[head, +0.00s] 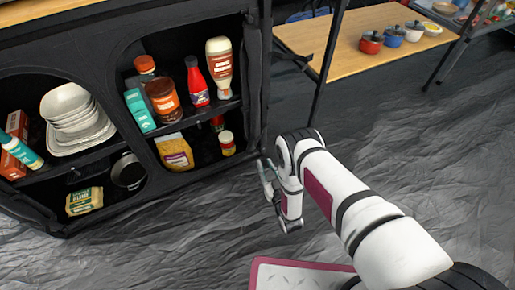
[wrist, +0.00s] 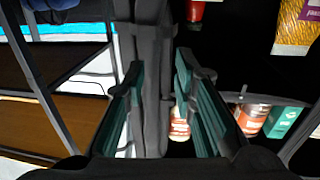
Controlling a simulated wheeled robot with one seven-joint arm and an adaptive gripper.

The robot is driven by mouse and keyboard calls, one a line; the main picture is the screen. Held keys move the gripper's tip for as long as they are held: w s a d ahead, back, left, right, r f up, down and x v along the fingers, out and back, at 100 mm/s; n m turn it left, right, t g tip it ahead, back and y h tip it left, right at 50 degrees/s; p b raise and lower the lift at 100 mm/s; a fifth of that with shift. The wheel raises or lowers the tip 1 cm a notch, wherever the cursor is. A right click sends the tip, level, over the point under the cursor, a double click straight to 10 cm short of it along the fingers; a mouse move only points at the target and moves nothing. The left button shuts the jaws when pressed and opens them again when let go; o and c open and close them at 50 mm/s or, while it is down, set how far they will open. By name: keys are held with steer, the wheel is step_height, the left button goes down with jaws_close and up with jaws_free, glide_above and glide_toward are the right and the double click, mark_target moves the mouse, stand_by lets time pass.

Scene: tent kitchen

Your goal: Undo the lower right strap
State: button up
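The black fabric cabinet (head: 262,85) stands at the left in the head view, with its right edge running down toward my gripper (head: 267,172). In the wrist view my gripper (wrist: 158,72) is open, with its teal fingers apart. The cabinet's dark edge post (wrist: 153,90) shows between and beyond the fingers. A dark band (wrist: 152,30) crosses the post just past the fingertips; I cannot tell if it is the lower right strap. A dark strap-like piece (head: 290,56) sticks out from the cabinet's right side higher up. Nothing is visibly held.
The cabinet shelves hold bottles, jars, a stack of white bowls (head: 72,118) and a yellow bag (head: 175,152). A wooden table (head: 330,40) with several small pots stands behind at the right. A maroon-edged board (head: 300,275) lies at the bottom. The grey floor between is clear.

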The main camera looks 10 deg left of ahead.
steer(key=b, duration=0.4)
glide_toward(255, 140)
steer(key=w+a, duration=0.1)
steer(key=w, duration=0.1)
steer(key=w+a+r, duration=0.1)
steer(key=w+a, duration=0.1)
steer(key=shift+w+a+r, duration=0.1)
steer(key=shift+w+a, duration=0.05)
steer(key=shift+w, duration=0.15)
jaws_close()
